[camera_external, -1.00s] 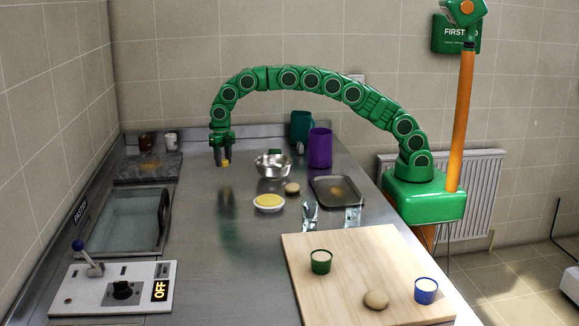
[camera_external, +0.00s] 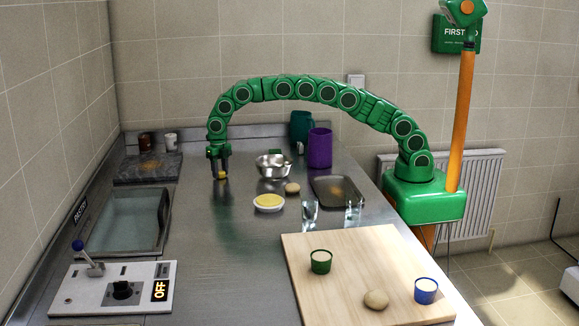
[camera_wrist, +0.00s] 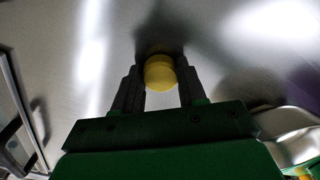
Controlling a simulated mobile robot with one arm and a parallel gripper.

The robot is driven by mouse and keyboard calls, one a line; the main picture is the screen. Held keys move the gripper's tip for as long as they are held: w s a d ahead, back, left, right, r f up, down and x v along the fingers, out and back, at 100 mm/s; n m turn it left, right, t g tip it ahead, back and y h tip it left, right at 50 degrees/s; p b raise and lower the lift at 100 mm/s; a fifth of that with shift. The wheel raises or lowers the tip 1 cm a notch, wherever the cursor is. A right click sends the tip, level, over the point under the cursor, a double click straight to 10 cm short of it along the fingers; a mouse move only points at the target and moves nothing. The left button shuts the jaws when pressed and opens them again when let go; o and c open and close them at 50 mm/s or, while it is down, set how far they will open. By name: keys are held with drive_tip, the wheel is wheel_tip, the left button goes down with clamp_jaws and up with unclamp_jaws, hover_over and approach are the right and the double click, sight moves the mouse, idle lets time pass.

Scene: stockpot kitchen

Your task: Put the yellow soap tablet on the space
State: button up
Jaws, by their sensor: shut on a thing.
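The yellow soap tablet (camera_external: 221,177) is a small round yellow piece between the fingertips of my gripper (camera_external: 219,172). In the wrist view, the tablet (camera_wrist: 160,73) sits between the two dark fingers of my gripper (camera_wrist: 161,80), which are shut on it. My gripper points down over bare steel counter (camera_external: 225,225), left of the metal bowl. The tablet is low and close to the counter; I cannot tell if it touches. No marked space stands out on the counter, so I cannot tell which spot is meant.
The metal bowl (camera_external: 272,166), a white dish with yellow contents (camera_external: 268,203), and a bun (camera_external: 292,188) stand right of my gripper. A dark tray (camera_external: 322,190) and purple cup (camera_external: 319,150) are farther right. Counter between sink and dish is clear.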

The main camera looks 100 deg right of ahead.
drive_tip(key=o, duration=1)
wheel_tip(320, 180, up, 12)
drive_tip(key=shift+r, duration=0.1)
